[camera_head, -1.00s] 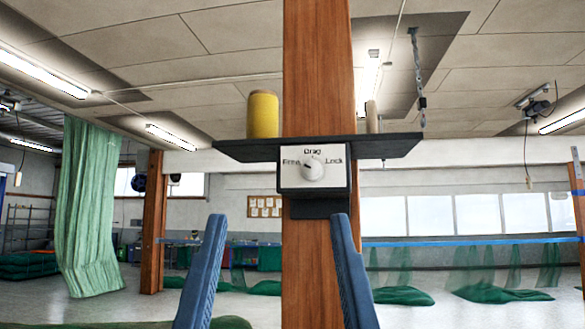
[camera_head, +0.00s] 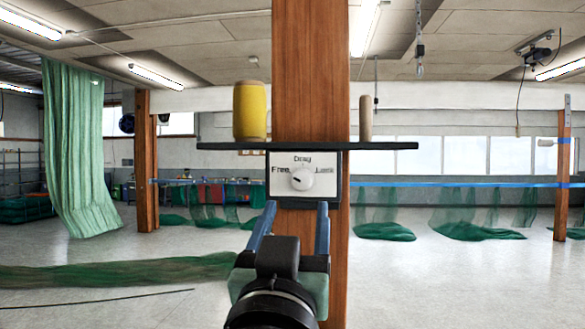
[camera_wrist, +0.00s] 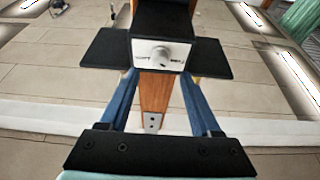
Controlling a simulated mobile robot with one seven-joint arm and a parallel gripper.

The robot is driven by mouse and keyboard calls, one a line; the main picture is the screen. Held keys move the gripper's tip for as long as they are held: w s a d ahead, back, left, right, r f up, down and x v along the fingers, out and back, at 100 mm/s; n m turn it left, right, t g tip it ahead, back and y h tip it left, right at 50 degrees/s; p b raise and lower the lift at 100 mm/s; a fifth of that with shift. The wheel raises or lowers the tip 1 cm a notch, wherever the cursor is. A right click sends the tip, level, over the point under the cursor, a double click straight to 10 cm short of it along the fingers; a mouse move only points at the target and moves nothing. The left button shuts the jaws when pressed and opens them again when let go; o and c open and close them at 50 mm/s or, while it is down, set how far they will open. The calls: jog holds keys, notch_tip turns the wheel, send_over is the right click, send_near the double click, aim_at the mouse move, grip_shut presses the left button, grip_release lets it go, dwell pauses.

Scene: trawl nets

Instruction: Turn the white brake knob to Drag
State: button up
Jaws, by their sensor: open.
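The white brake knob (camera_head: 302,178) sits on the white face of a dark box (camera_head: 275,203) on the wooden post. The face reads Free at left, Drag at top and Lock at right. The knob's small dark mark appears to point left, toward Free. My gripper (camera_head: 296,206) is open and empty, its blue fingers just below the knob and spread to either side of it. In the wrist view, the knob (camera_wrist: 160,55) shows beyond the fingertips and between the lines of the fingers. No contact with the knob is visible.
A dark shelf (camera_head: 220,146) juts out right above the box. A yellow cylinder (camera_head: 250,110) and a thin wooden peg (camera_head: 366,118) stand on it. The wooden post (camera_head: 310,60) rises behind.

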aim_at(301, 186)
jog(key=p+x, duration=0.2)
jog(key=x, duration=0.3)
jog(key=shift+s+r, duration=0.1)
jog(key=shift+r, duration=0.1)
jog(key=shift+w+d+r+p, duration=0.1)
jog(key=shift+w+d+p, duration=0.05)
jog(key=shift+w+p, duration=0.55)
jog(key=shift+w, duration=0.1)
grip_shut()
